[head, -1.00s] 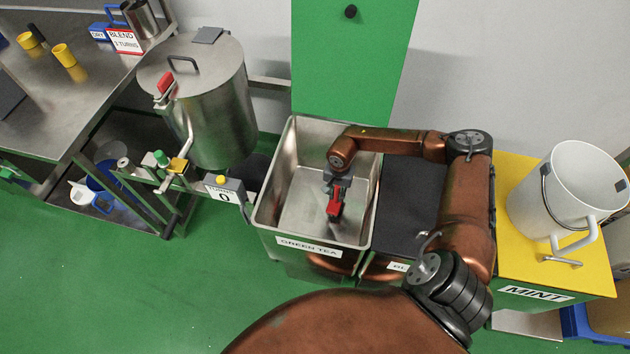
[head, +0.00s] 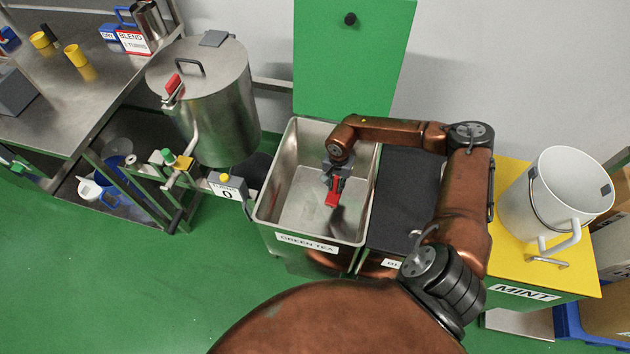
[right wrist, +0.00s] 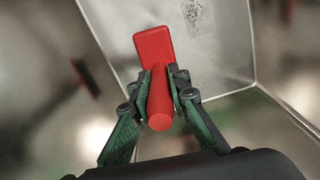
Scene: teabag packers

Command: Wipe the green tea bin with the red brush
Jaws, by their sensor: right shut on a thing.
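The green tea bin (head: 262,219) is an open steel bin with a GREEN TEA label on its front, left of centre in the head view. The red brush (head: 332,199) is inside the bin's opening, in my right gripper (head: 338,180). In the right wrist view the right gripper (right wrist: 160,85) is shut on the handle of the red brush (right wrist: 153,48). The brush's flat head points away over the bin's inner wall (right wrist: 110,22). A dark speckled patch (right wrist: 196,14) shows on the steel near the brush. Whether the brush touches the steel I cannot tell. My left gripper is out of view.
A dark-topped bin (head: 405,190) stands directly right of the green tea bin. Further right is a yellow MINT top (head: 515,205) with a white pail (head: 555,200). A steel drum (head: 210,100) with a red-handled lever stands to the left.

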